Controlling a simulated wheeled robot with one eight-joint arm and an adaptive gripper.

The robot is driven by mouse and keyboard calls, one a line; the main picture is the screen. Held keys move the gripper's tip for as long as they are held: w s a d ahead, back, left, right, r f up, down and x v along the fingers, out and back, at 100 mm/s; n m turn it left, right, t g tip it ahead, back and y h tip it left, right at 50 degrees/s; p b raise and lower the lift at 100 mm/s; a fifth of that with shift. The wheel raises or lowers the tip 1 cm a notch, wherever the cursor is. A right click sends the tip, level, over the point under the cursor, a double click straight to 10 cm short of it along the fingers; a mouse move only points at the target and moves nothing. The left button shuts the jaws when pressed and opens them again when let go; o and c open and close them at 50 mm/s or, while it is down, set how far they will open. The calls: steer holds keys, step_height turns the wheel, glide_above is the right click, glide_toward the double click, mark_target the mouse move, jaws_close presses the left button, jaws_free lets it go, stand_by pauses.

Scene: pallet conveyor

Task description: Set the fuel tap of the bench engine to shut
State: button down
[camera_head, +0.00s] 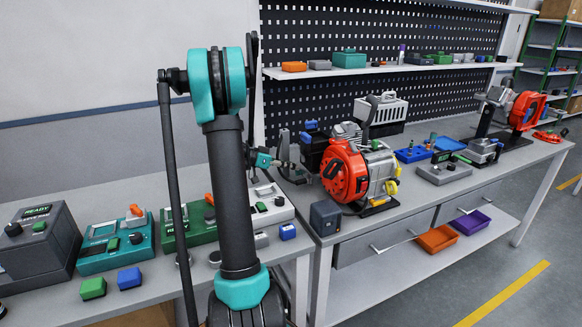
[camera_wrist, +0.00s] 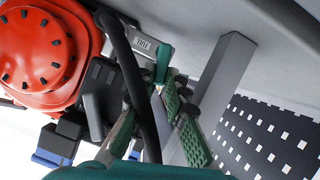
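The bench engine (camera_head: 345,172), with a red round cover, stands on the right-hand bench in the head view. Its red cover (camera_wrist: 45,55) fills the upper left of the wrist view. A small grey plate with a dark label (camera_wrist: 143,40) and a teal piece beside it (camera_wrist: 163,62) show near my fingertips; I cannot tell for sure whether this is the fuel tap, nor its setting.
A grey upright post (camera_wrist: 215,85) stands close to the right finger. A perforated wall panel (camera_wrist: 265,135) is beyond it. Blue trays (camera_head: 412,154) lie right of the engine, and a dark grey box (camera_head: 326,217) stands at the bench's front left corner.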

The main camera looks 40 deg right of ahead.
steer(key=shift+w, duration=0.1)
steer(key=shift+w+n+g, duration=0.2)
steer(key=shift+n+g, duration=0.1)
steer(key=shift+n, duration=0.3)
steer(key=c, duration=1.8)
jaws_free()
steer(key=v, duration=1.2)
steer(key=shift+d, duration=0.1)
steer(key=shift+c, duration=0.3)
